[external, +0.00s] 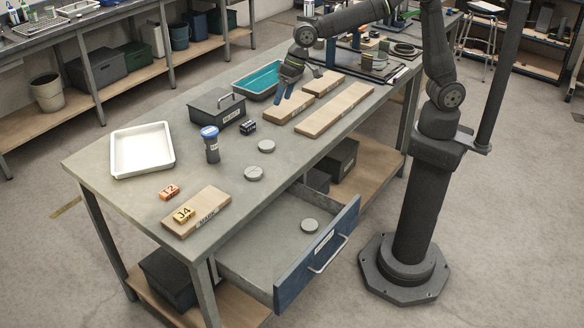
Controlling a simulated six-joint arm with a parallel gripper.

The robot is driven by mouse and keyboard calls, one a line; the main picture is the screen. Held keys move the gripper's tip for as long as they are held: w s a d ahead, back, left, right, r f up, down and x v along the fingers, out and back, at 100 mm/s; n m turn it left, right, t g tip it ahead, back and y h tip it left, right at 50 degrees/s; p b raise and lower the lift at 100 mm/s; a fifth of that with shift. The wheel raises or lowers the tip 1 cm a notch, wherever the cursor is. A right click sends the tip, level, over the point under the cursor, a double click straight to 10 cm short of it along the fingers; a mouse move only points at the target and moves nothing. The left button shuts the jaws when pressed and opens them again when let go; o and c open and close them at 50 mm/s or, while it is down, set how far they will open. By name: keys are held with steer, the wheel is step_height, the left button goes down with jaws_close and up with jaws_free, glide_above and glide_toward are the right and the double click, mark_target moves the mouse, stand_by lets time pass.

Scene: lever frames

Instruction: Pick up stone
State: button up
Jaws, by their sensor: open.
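No thing in view is plainly a stone, and I cannot tell which one is meant. Grey round pieces lie on the table, one near the middle (266,146) and one nearer the front (253,173). Another grey round piece (309,225) lies in the open drawer (265,247). A small dark block (247,128) lies beside the dark lidded box (217,107). My gripper (296,87) is open above the far part of the table, between the teal tray (258,80) and the tan boards. It appears empty, and its fingers are small and partly hard to make out.
Tan boards (335,110) lie under my arm. The drawer juts out in front.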

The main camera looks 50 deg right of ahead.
steer(key=w+n, duration=0.2)
steer(key=n, duration=0.4)
steer(key=n+g, duration=0.1)
steer(key=n, duration=0.6)
glide_above(267, 144)
steer(key=d, duration=0.1)
steer(key=shift+h, duration=0.4)
step_height(267, 144, down, 11)
steer(key=shift+w+d+r, duration=0.15)
steer(key=shift+r, duration=0.05)
steer(key=x, duration=0.3)
steer(key=s+x, duration=0.1)
steer(key=x, duration=0.1)
steer(key=shift+d+f, duration=0.15)
steer(key=shift+f, duration=0.2)
steer(key=c, duration=1.1)
